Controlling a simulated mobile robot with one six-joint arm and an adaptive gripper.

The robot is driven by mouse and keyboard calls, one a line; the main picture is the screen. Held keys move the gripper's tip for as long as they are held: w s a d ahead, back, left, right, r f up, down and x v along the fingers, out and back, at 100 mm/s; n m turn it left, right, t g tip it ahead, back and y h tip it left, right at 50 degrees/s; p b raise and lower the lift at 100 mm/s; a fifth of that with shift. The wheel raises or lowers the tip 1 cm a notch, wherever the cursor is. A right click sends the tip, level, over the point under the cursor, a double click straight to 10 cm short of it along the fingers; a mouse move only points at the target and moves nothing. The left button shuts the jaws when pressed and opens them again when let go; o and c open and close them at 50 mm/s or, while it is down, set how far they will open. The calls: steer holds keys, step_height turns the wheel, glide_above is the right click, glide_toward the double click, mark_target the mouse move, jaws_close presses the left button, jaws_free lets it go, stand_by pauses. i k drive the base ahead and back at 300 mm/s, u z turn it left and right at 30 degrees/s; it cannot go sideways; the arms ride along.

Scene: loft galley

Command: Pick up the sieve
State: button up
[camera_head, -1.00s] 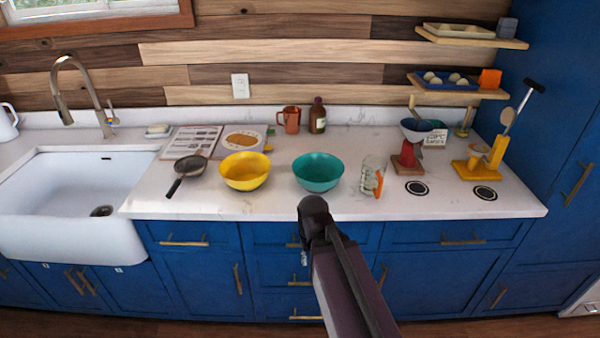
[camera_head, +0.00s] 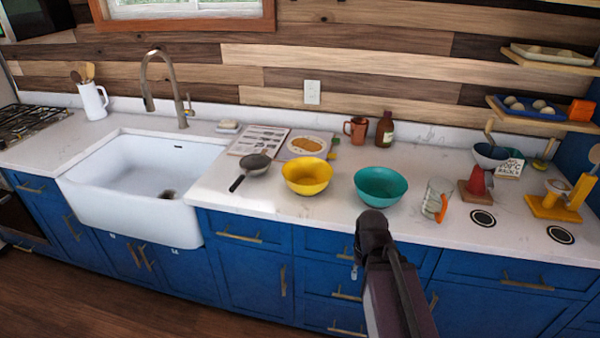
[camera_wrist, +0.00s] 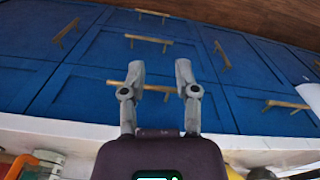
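The sieve (camera_head: 256,164) looks like a small grey round bowl with a black handle. It lies on the white counter between the sink and the yellow bowl, its handle pointing toward the front edge. My gripper (camera_head: 372,222) is in front of the counter edge, below the teal bowl, to the right of the sieve and apart from it. In the wrist view my gripper (camera_wrist: 159,72) has its two grey fingers spread with nothing between them, facing the blue cabinet fronts. I cannot make out the sieve surely in the wrist view.
A yellow bowl (camera_head: 307,176) and a teal bowl (camera_head: 381,186) stand right of the sieve. An open book (camera_head: 262,139) lies behind it. The white sink (camera_head: 150,180) is to its left. A glass jar (camera_head: 437,198) stands farther right. Bare counter lies in front of the sieve.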

mark_target(252, 164)
steer(key=k, duration=1.3)
steer(key=u, duration=0.3)
steer(key=i, duration=1.7)
steer(key=z, duration=0.05)
